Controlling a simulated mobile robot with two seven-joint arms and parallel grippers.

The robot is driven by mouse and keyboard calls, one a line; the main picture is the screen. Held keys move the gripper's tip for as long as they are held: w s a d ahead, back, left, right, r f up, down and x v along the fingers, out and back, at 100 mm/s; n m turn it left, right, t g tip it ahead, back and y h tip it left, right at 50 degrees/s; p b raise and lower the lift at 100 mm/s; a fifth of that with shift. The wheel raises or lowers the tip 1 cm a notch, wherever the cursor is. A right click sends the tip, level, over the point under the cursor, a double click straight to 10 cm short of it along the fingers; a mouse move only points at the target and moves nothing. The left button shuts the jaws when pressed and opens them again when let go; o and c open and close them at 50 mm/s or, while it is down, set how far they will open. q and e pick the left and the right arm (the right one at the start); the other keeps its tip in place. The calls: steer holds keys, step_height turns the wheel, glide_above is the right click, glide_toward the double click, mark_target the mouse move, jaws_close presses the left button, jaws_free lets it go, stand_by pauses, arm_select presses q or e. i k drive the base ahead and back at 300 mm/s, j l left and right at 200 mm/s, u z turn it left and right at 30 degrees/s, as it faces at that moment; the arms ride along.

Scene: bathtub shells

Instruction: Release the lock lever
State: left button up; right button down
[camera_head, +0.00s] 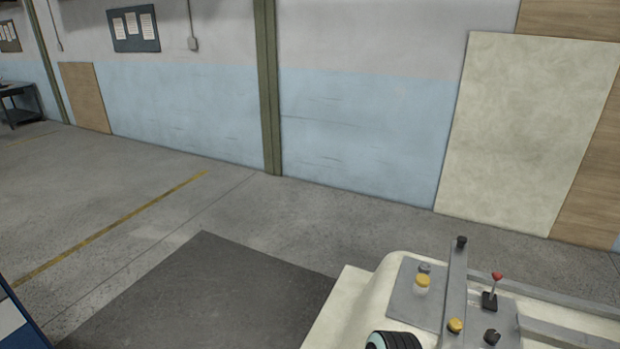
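A cream machine body (345,305) with a grey control panel stands at the lower right. A small lever with a red knob (497,276) rises from a dark base on the panel. A long grey bar (456,285) with a black knob (461,242) at its far end lies across the panel. I cannot tell which of these is the lock lever, or whether it is locked. Yellow knobs (422,281) and (455,325) and a dark knob (491,336) are near them. Neither of my grippers is in view.
A ribbed black round part (395,341) shows at the bottom edge. Grey rails (570,305) run off to the right. A dark mat (210,290) lies on open concrete floor left of the machine. A wall with a cream panel (525,135) stands behind.

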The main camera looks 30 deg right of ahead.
mark_target(497, 276)
steer(key=i+j+u, duration=0.65)
steer(key=i, duration=0.25)
steer(key=i+z, duration=0.3)
steer(key=i+j+z, duration=0.3)
steer(key=i, duration=0.2)
steer(key=i+j+z, duration=0.3)
steer(key=i+l+z, duration=0.2)
steer(key=i+z, duration=1.3)
steer(key=i, duration=1.35)
steer(key=i+z, duration=0.2)
steer(key=i, duration=0.3)
steer(key=i+j+z, duration=0.15)
steer(key=i, duration=0.35)
steer(key=i+j+z, duration=0.2)
steer(key=i, duration=0.3)
steer(key=i+l+z, duration=0.15)
steer(key=i+z, duration=0.55)
steer(key=z, duration=0.2)
steer(key=i+z, duration=0.45)
steer(key=i+l+z, duration=0.15)
steer(key=i+z, duration=0.85)
steer(key=z, duration=0.2)
steer(key=i+z, duration=0.4)
steer(key=i+j+z, duration=0.4)
steer(key=i, duration=0.25)
steer(key=l, duration=0.1)
